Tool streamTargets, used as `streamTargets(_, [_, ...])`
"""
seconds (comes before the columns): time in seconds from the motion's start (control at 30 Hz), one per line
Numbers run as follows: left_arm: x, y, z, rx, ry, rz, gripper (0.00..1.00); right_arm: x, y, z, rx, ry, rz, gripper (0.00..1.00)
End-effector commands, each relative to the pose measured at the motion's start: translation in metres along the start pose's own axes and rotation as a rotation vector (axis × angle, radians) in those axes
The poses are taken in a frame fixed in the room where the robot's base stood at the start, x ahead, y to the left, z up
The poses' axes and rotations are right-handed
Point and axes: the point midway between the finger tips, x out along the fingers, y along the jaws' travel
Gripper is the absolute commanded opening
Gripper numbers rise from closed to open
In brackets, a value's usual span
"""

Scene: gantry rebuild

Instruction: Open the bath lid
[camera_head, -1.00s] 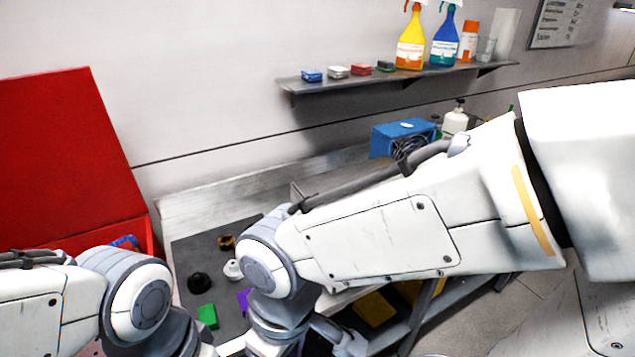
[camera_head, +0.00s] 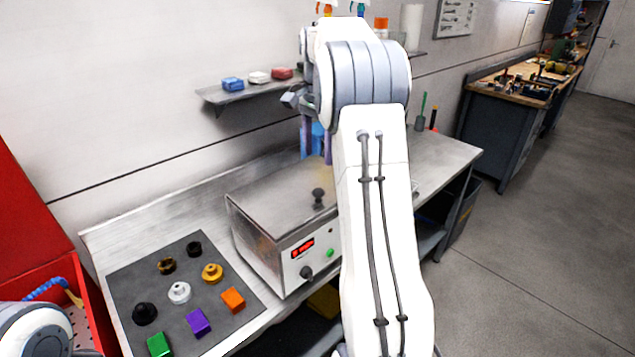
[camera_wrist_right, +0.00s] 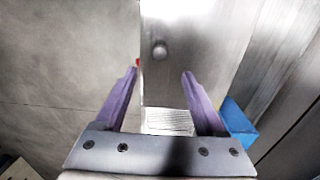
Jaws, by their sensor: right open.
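The bath is a steel box (camera_head: 262,247) on the bench, with a red display and a green button on its front. Its flat steel lid (camera_head: 270,190) lies shut on top, with a dark knob (camera_head: 318,197) near the front right. My right gripper (camera_head: 316,158) is open and empty, with purple fingers pointing down behind and above the knob. In the right wrist view the knob (camera_wrist_right: 160,50) appears beyond and between the open fingertips (camera_wrist_right: 160,73), not gripped. My left gripper is out of view; only part of the left arm shows at the bottom left.
A dark mat (camera_head: 150,285) left of the bath holds several coloured blocks and round pieces. A red box (camera_head: 90,300) stands at the far left. A wall shelf (camera_head: 250,95) hangs behind. A blue box (camera_wrist_right: 238,122) is close to the right finger in the wrist view.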

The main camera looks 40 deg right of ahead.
Motion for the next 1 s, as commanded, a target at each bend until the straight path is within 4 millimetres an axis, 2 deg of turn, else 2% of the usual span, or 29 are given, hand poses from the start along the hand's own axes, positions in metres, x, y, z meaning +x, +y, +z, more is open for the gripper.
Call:
streamTargets(0.17, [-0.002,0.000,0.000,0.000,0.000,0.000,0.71,0.020,0.001,-0.002,0.012,-0.003,0.005,0.72])
streamTargets(0.4, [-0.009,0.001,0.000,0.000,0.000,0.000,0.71,0.064,0.001,-0.001,0.008,-0.003,0.004,0.72])
streamTargets(0.6, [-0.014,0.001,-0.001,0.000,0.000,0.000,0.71,0.092,0.000,-0.001,0.007,-0.001,0.001,0.72])
streamTargets(0.77, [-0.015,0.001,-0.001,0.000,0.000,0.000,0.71,0.102,0.000,-0.001,0.007,0.000,-0.001,0.72])
streamTargets(1.0, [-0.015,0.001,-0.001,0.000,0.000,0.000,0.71,0.103,0.000,-0.001,0.007,0.001,-0.001,0.72])
